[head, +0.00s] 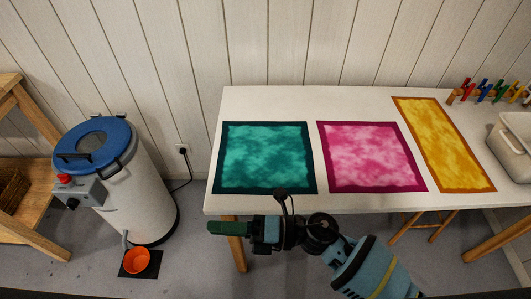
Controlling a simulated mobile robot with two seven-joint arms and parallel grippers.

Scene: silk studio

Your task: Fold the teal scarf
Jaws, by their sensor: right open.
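The teal scarf (264,157) lies flat and unfolded on the left end of the white table, with a darker teal border all round. My right gripper (226,228) is in front of the table's front edge, below the scarf in the picture, and points left. It is open and apart from the scarf. A small part of my right arm reaches up close to the scarf's front right corner. My left gripper is not in view.
A pink scarf (370,156) and a yellow scarf (444,144) lie flat to the right on the white table (350,102). Coloured clips (484,90) and a pale bin (512,146) are at the far right. A blue-lidded steamer (134,190) stands on the floor at left.

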